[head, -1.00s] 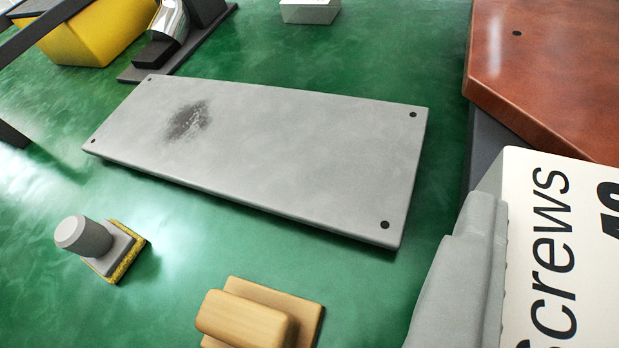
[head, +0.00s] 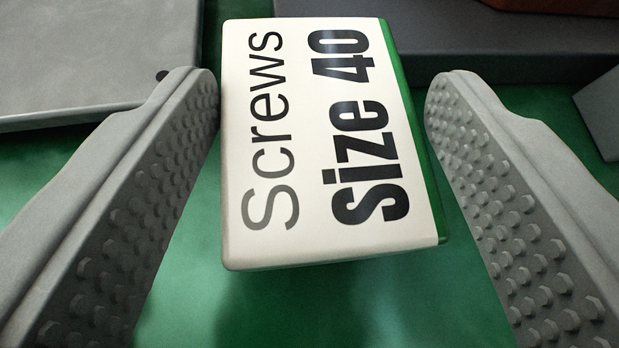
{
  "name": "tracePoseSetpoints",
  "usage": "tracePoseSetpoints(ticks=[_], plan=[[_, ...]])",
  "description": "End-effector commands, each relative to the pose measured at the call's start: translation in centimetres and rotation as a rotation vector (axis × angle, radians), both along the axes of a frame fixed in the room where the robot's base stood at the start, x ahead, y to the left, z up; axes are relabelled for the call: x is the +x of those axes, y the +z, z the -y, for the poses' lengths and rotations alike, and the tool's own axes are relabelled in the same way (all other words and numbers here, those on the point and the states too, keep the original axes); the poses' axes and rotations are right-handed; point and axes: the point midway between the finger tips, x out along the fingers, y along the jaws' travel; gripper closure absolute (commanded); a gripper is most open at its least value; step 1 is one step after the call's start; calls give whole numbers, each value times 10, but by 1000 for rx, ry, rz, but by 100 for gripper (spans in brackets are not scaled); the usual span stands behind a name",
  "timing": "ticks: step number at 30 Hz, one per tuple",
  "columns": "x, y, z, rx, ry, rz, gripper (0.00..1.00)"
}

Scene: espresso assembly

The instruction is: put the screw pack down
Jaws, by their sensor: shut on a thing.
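The screw pack (head: 318,150) is a white box with green sides, marked "Screws Size 40". It shows in the middle of the head view with its label facing me and its lettering running upward. My gripper (head: 322,84) is shut on the pack, with one studded grey finger on each side near its upper part. The pack's lower end is free between the fingers. Its underside is hidden, so I cannot tell whether it touches the green surface (head: 400,305).
A grey metal plate (head: 90,50) lies at the upper left, close to the left finger. A dark grey block (head: 470,45) runs behind the pack, with a reddish-brown edge (head: 565,6) above it. A grey object (head: 604,108) stands at the right edge.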

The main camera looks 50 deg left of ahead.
Motion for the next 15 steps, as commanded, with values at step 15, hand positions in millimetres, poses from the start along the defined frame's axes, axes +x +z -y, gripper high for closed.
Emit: tracePoseSetpoints(ticks=[15], plan=[[0, -23, 0, 0, 0, -1, 87]])
